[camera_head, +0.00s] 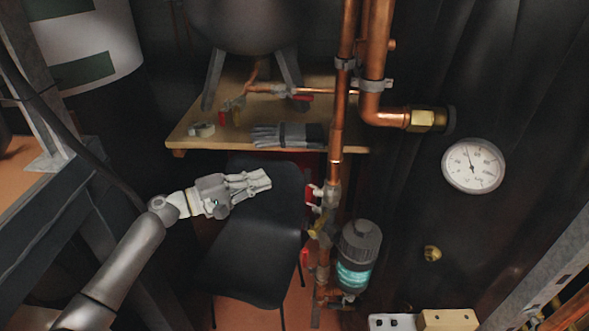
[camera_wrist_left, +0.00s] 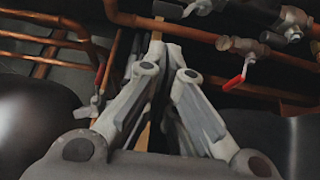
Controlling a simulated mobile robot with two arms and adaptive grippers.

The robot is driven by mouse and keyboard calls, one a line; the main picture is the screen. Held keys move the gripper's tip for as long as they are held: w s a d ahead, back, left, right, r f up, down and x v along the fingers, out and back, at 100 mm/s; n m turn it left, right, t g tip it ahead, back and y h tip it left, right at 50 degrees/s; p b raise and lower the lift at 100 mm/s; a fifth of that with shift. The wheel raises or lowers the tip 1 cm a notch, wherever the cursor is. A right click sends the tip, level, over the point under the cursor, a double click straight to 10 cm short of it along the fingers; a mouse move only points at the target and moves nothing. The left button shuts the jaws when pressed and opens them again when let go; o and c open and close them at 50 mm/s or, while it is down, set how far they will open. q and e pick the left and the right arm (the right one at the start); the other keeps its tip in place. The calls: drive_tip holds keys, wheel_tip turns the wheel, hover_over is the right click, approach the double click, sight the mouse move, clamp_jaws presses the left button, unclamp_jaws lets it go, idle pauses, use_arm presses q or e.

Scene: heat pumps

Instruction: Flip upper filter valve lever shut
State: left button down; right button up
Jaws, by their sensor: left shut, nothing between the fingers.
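The filter (camera_head: 358,250), with a grey cap and a teal glowing bowl, is beside a vertical copper pipe in the head view. The upper filter valve lever (camera_head: 311,194) is red and sits on the pipe's left side above the filter. A lower red lever (camera_head: 304,257) is further down. My left gripper (camera_head: 268,179) is shut and empty, left of the upper lever and apart from it, in front of the black chair. In the left wrist view its fingers (camera_wrist_left: 167,45) meet. That view shows a red lever (camera_wrist_left: 234,83); I cannot tell which valve it belongs to.
A black chair (camera_head: 257,235) stands behind my left gripper. A pressure gauge (camera_head: 473,166) is on the right. Copper pipes (camera_wrist_left: 180,28) cross the top of the wrist view.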

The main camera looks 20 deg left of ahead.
use_arm(q)
drive_tip(key=p+x, duration=0.1)
drive_tip(key=x, duration=0.9)
drive_tip(key=shift+f, duration=0.2)
